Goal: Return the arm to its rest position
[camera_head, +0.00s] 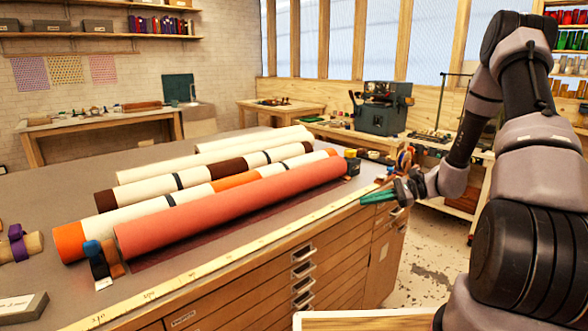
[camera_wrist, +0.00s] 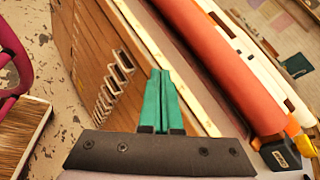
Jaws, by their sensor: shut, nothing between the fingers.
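My gripper (camera_head: 366,199) is at the right of the head view, with green fingers pointing left, near the front edge of the large work table (camera_head: 190,270). In the wrist view the two green fingers (camera_wrist: 161,75) lie together, shut and empty, with the drawer fronts and table edge behind them. My arm reaches in from the right, bent at the elbow. A coral-red roll (camera_head: 235,208) lies along the table's front part, left of the gripper and apart from it. It also shows in the wrist view (camera_wrist: 225,65).
Several other rolls, white with orange or brown bands (camera_head: 200,175), lie behind the red one. Dark blocks (camera_head: 97,262) sit by its left end. A yellow measuring strip (camera_head: 240,249) runs along the front edge, above drawers (camera_head: 303,272). Open floor (camera_head: 425,265) lies right of the table.

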